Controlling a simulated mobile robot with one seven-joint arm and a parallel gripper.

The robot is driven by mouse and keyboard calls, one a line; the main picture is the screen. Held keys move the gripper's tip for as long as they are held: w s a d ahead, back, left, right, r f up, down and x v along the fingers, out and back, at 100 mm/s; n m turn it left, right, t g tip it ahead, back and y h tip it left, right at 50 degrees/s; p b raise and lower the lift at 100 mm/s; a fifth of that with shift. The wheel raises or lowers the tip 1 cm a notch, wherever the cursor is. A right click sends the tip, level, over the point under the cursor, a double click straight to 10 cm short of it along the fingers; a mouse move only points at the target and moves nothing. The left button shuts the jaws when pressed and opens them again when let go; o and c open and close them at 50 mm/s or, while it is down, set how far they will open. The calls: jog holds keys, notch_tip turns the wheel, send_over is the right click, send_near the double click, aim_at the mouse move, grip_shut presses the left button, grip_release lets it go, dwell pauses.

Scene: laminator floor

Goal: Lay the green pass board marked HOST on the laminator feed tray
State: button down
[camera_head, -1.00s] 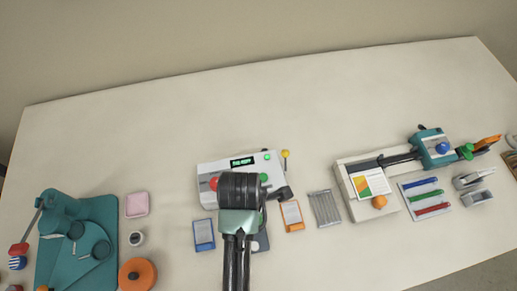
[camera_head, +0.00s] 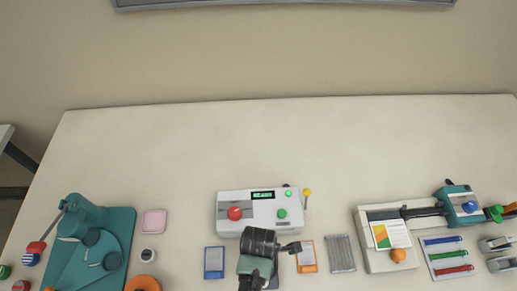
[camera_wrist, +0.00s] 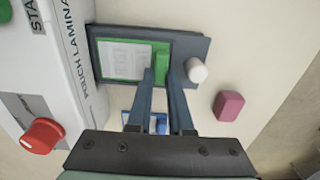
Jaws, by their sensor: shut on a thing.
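The green pass board (camera_wrist: 105,60) shows in the wrist view as a green border around a white printed sheet. My gripper (camera_wrist: 161,74) is shut on the green part at its right end. The board lies flat within the outline of the dark grey feed tray (camera_wrist: 190,45), beside the laminator. I cannot tell whether it touches the tray or hovers just above it. The word HOST is not legible. In the head view the white laminator (camera_head: 247,225) stands behind my wrist, which hides the board and most of the tray.
A blue-framed board (camera_head: 214,262) lies left of my wrist and an orange-framed one (camera_head: 306,257) right of it. In the wrist view a white knob (camera_wrist: 197,70) and a pink block (camera_wrist: 229,106) are near the tray. The table behind the laminator is clear.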

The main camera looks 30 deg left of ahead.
jog(key=shift+f, duration=0.15)
jog(key=c, duration=0.8)
grip_release()
